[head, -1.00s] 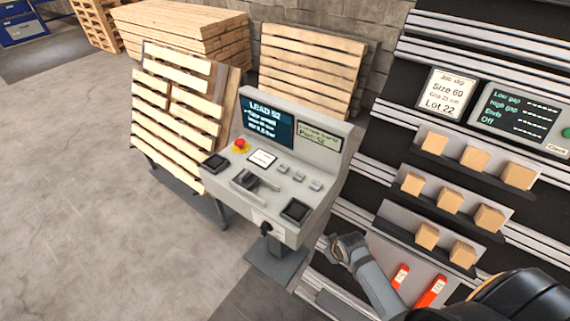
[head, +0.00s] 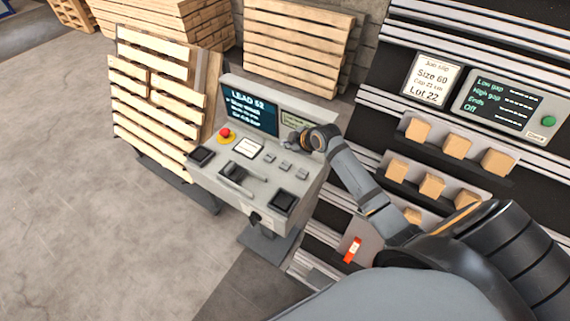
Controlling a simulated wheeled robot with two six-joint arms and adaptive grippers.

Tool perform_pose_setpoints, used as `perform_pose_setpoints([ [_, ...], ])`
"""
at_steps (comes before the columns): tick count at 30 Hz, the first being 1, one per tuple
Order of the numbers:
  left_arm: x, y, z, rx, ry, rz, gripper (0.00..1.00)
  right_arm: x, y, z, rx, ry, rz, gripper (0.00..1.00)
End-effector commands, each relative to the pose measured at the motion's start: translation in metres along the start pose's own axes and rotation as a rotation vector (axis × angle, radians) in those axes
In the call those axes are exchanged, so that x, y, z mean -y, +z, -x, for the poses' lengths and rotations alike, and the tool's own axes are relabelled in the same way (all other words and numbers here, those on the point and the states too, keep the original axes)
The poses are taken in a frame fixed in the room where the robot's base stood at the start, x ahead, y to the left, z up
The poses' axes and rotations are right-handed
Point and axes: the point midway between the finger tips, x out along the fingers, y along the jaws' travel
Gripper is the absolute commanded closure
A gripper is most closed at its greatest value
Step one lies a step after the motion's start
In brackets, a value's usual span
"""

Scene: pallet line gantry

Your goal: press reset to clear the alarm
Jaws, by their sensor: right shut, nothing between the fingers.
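The grey control console (head: 232,205) stands in the middle with a dark screen (head: 249,112) headed "LEAD 52". A small pale display (head: 293,119) beside it is partly covered by my right gripper (head: 290,141). A row of small grey buttons (head: 285,166) sits on the sloped panel; their labels are too small to read, so I cannot tell which is reset. My right gripper is shut and empty, above the panel's back right, in front of the display. I cannot tell whether it touches the console. My left gripper is out of view.
A red stop knob (head: 225,133) on yellow, a white label (head: 248,147) and black pads (head: 283,201) share the panel. Wooden pallets (head: 151,102) stand behind left. A rack with wooden blocks (head: 431,185), a job slip (head: 431,80) and a readout (head: 505,102) are at right.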

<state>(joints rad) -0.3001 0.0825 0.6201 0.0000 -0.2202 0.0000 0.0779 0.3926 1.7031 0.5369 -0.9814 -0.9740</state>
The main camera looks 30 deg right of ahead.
Motion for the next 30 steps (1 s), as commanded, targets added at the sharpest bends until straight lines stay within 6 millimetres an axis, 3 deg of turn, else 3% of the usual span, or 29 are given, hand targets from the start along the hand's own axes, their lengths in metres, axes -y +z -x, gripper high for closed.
perform_pose_setpoints([
  [14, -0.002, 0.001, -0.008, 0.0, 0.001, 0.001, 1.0, 0.005, 0.004, -0.006, 0.0, 0.0, -0.001, 1.0],
  [30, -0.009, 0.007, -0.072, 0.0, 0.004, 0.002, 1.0, 0.041, 0.04, -0.055, 0.0, 0.0, -0.001, 1.0],
])
